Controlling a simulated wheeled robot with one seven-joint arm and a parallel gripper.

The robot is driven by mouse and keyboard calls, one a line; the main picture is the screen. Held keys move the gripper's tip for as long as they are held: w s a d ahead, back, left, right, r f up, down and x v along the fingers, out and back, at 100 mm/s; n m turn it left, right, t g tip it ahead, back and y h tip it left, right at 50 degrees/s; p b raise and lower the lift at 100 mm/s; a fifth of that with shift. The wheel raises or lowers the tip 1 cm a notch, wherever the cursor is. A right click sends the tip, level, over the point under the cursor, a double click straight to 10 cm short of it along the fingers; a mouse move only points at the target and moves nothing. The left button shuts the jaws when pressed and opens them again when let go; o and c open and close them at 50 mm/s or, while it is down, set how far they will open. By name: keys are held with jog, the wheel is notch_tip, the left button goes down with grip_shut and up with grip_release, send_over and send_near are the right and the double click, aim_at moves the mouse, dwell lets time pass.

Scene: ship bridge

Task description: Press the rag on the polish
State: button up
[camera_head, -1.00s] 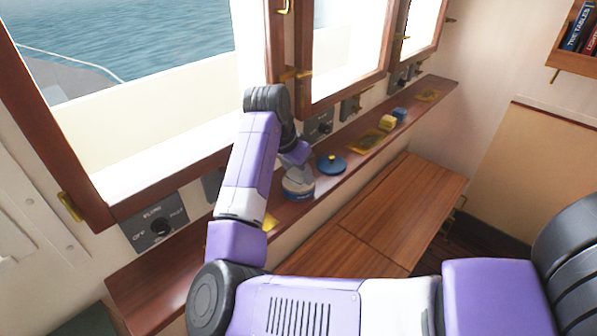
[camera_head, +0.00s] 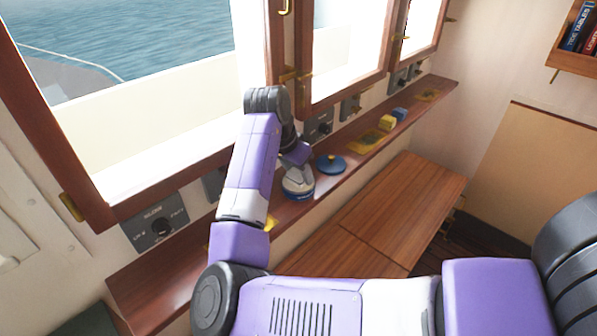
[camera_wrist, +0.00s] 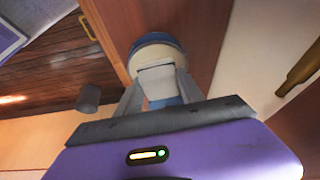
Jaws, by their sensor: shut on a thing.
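The polish is a round blue-and-white tin (camera_head: 298,191) on the wooden window ledge, partly hidden by my gripper. It also shows in the wrist view (camera_wrist: 150,42), beyond my fingers. My gripper (camera_wrist: 157,78) is shut on a pale, folded rag (camera_wrist: 157,82). The rag is in line with the open top of the tin; I cannot tell whether it touches the polish. In the head view my gripper (camera_head: 298,172) points down at the tin, and the rag is hard to make out.
Farther along the ledge (camera_head: 345,178) are a yellow block (camera_head: 387,122), a blue block (camera_head: 399,114) and yellow patches. Dark control boxes (camera_head: 318,128) and window frames line the wall behind. A wooden bench top (camera_head: 400,205) lies below the ledge.

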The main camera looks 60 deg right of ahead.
jog(key=shift+f, duration=0.1)
notch_tip(320, 180, up, 7)
jog(key=p, duration=0.6)
dwell(0.5)
dwell(0.7)
